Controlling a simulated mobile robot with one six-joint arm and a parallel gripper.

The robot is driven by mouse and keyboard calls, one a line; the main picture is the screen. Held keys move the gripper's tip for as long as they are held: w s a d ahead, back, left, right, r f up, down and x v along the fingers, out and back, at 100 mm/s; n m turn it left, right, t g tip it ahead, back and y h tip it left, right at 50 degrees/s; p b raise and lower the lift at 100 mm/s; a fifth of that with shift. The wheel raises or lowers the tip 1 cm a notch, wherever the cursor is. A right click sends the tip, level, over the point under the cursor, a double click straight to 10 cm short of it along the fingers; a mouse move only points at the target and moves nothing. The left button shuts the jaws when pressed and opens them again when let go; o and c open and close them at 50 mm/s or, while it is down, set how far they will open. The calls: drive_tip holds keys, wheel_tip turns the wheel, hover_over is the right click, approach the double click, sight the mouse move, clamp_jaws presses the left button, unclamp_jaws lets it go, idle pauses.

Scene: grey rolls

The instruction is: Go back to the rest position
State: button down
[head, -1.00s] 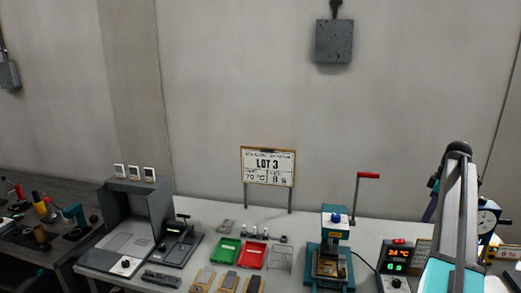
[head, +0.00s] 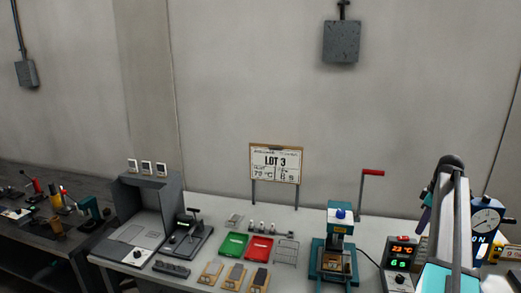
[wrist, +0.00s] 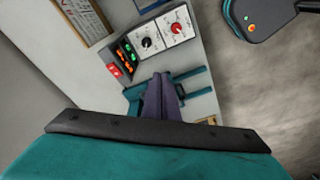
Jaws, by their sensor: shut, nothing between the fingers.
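My gripper (wrist: 163,98) shows in the wrist view as two purple fingers pressed together with nothing between them. It points toward the teal press (wrist: 196,82), which lies partly behind the fingers. The gripper appears to be in the air, apart from the bench things.
The bench holds a teal press (head: 339,245) with a red-handled lever, a controller (head: 401,262) with lit displays, a green tray (head: 233,245), a red tray (head: 259,249) and a grey hooded station (head: 140,215). A LOT 3 sign (head: 275,163) stands behind. A dial gauge (head: 486,222) is close to my arm.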

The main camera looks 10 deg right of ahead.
drive_tip(key=w+a+f+m, duration=0.1)
drive_tip(key=a+f+m, duration=0.1)
drive_tip(key=a+f, duration=1.05)
drive_tip(key=w+a+f+m, duration=0.1)
drive_tip(key=a+f, duration=0.8)
drive_tip(key=a, duration=0.6)
drive_tip(key=s+a+f+m, duration=0.1)
drive_tip(key=s+a+f, duration=0.3)
drive_tip(key=a, duration=0.4)
drive_tip(key=s+a+f+m+g+h, duration=0.1)
drive_tip(key=s+a+f+m, duration=0.1)
drive_tip(key=s+a+f, duration=0.4)
drive_tip(key=s+a+f+m, duration=0.1)
drive_tip(key=s+a+f, duration=0.2)
drive_tip(key=a, duration=0.6)
drive_tip(key=s+f+g+b, duration=0.3)
drive_tip(key=s+f+b, duration=0.3)
drive_tip(key=s+f, duration=0.7)
drive_tip(key=s+f+g+b, duration=0.3)
drive_tip(key=s+f+b, duration=0.4)
drive_tip(key=s+f, duration=0.6)
wheel_tip(320, 180, down, 6)
drive_tip(key=shift+f+b, duration=0.1)
drive_tip(key=shift+b, duration=0.2)
